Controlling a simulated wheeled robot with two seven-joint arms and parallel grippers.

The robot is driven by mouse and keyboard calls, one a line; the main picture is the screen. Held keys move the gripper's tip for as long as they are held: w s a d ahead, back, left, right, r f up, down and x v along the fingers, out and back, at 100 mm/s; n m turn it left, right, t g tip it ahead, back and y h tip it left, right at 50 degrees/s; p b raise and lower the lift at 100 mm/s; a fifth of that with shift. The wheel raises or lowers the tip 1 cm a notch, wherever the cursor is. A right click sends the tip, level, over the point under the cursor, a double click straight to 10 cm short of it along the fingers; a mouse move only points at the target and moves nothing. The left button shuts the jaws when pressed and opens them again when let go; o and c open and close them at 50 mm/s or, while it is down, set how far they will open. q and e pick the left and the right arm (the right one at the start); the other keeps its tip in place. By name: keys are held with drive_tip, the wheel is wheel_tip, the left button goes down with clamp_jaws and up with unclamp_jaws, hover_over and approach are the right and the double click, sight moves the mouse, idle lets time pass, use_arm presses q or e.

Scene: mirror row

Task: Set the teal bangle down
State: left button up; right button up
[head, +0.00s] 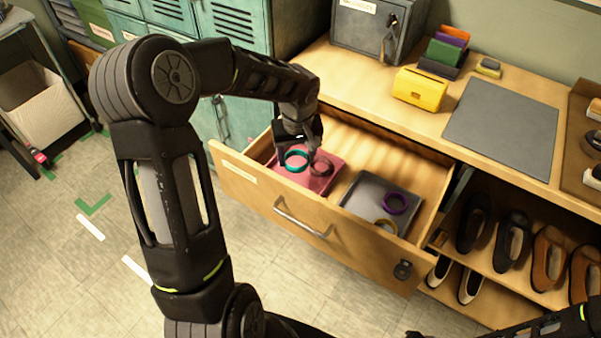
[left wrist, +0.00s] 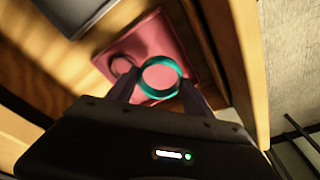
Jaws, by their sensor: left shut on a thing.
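The teal bangle (head: 297,170) is between the fingers of my left gripper (head: 296,148), over the pink tray (head: 283,181) in the open drawer. In the left wrist view the fingers of my left gripper (left wrist: 158,93) are at both sides of the teal bangle (left wrist: 146,72), with the pink tray (left wrist: 152,40) beneath. I cannot tell whether the bangle touches the tray. A dark brown bangle (head: 331,168) lies right beside it in the same tray. My right gripper is not clearly in view; only part of that arm shows at the bottom right.
The drawer (head: 240,183) also holds a grey tray (head: 366,190) with a purple bangle (head: 395,212) and a tan bangle (head: 386,233). The drawer walls surround both trays. A yellow box (head: 420,89) and a grey mat (head: 503,125) are on the counter above. Shoes stand on shelves at right.

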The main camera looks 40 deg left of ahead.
use_arm(q)
approach(297, 180)
drive_tip(key=shift+s+d+f, duration=0.15)
drive_tip(key=shift+s+f, duration=0.2)
drive_tip(key=shift+f, duration=0.25)
drive_tip(key=shift+s+d+f, duration=0.15)
drive_tip(key=shift+s+f, duration=0.2)
drive_tip(key=shift+f, duration=0.25)
drive_tip(key=shift+f, duration=1.9)
drive_tip(key=shift+f, duration=0.2)
drive_tip(key=o, duration=1.1)
drive_tip(key=shift+r, duration=0.1)
drive_tip(key=shift+c, duration=0.2)
